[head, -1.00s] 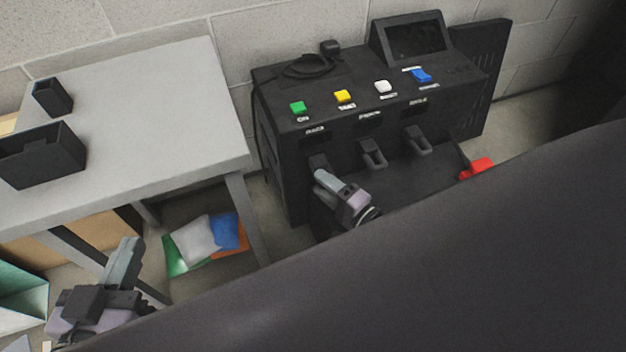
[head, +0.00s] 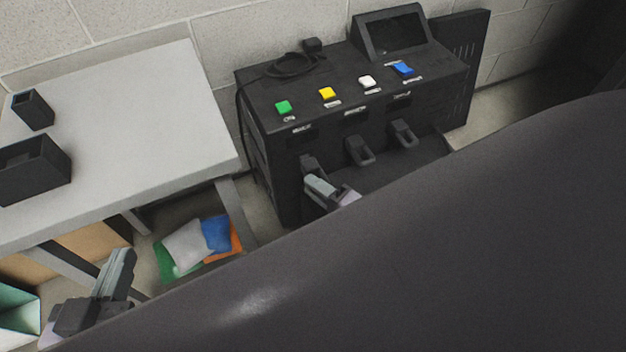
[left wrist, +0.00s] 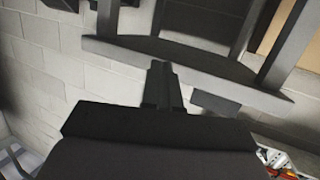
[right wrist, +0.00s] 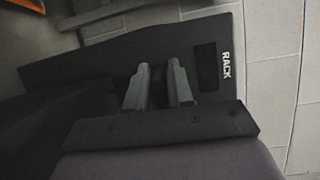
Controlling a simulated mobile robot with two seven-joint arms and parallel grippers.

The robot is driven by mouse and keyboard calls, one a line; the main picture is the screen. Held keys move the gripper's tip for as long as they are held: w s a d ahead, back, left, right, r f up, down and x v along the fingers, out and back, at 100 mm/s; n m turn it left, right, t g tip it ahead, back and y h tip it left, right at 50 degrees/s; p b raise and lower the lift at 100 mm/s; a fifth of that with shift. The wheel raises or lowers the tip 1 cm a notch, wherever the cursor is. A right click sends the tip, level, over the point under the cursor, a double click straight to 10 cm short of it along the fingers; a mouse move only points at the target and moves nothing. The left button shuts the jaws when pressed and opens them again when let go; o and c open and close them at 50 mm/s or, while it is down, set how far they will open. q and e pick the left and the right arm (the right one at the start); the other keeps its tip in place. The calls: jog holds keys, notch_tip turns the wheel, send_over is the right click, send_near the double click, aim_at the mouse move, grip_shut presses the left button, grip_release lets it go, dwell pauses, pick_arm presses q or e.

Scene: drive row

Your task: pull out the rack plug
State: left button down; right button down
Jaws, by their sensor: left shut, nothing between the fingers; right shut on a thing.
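The rack plug (head: 308,166) is a dark handle low on the left of the black drive cabinet's front (head: 284,190). My right gripper (head: 313,181) is shut on it, reaching it from the front. In the right wrist view its fingers (right wrist: 159,75) stand beside the white "RACK" label (right wrist: 226,65). The plug between them is dark and hard to make out, so I cannot tell how deep it sits. My left gripper (head: 124,254) is shut and empty, low beside the grey table; it also shows in the left wrist view (left wrist: 160,68).
Two more dark plugs, a middle one (head: 359,150) and a right one (head: 403,133), stand on the cabinet front. Green, yellow, white and blue buttons line its top. A grey table (head: 150,110) stands to the left. My dark body hides the lower right.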

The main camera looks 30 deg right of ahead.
jog(key=shift+s, duration=0.45)
jog(key=shift+a+f, duration=0.1)
jog(key=c, duration=1.1)
grip_release()
jog(key=shift+s, duration=0.1)
